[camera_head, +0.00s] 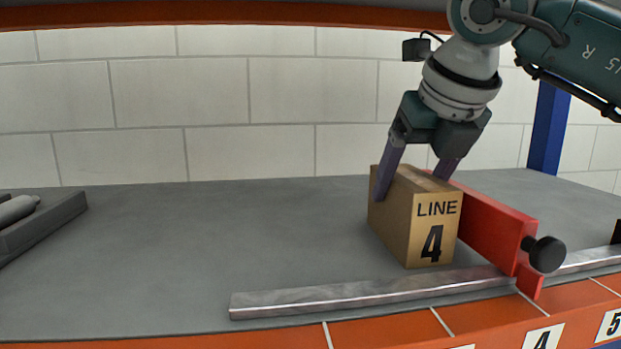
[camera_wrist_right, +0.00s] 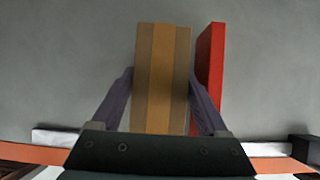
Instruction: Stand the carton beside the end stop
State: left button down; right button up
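The carton (camera_head: 391,223) is a brown box marked LINE 4, upright on the grey shelf just behind the metal rail. In the right wrist view its taped top (camera_wrist_right: 162,80) lies between my fingers. The end stop (camera_head: 495,226) is a red plate with a black knob, directly right of the carton; it also shows in the right wrist view (camera_wrist_right: 211,65). Only a narrow gap shows between them there. My right gripper (camera_head: 415,180) reaches down from above, with a finger against each side of the carton. The right finger is between carton and stop. My left gripper is not in view.
A metal rail (camera_head: 350,297) runs along the shelf front, above an orange edge with number labels (camera_head: 543,337). A dark grey tray (camera_head: 60,222) holding a cylinder stands at far left. A blue post (camera_head: 549,128) rises at back right. The middle shelf (camera_head: 220,240) is clear.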

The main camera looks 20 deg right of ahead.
jog(key=o, duration=0.3)
jog(key=shift+r, duration=0.1)
jog(key=shift+s+r, duration=0.1)
jog(key=shift+r, duration=0.15)
jog(key=p+v, duration=0.2)
jog(key=shift+s+r, duration=0.1)
jog(key=shift+r, duration=0.3)
jog(key=s+a+b, duration=0.1)
jog(key=s, duration=0.3)
jog(key=s+a+b, duration=0.1)
jog(key=s, duration=0.3)
jog(key=s+a+b, duration=0.1)
jog(key=s, duration=0.2)
jog(key=shift+s+f, duration=0.3)
jog(key=shift+s, duration=0.1)
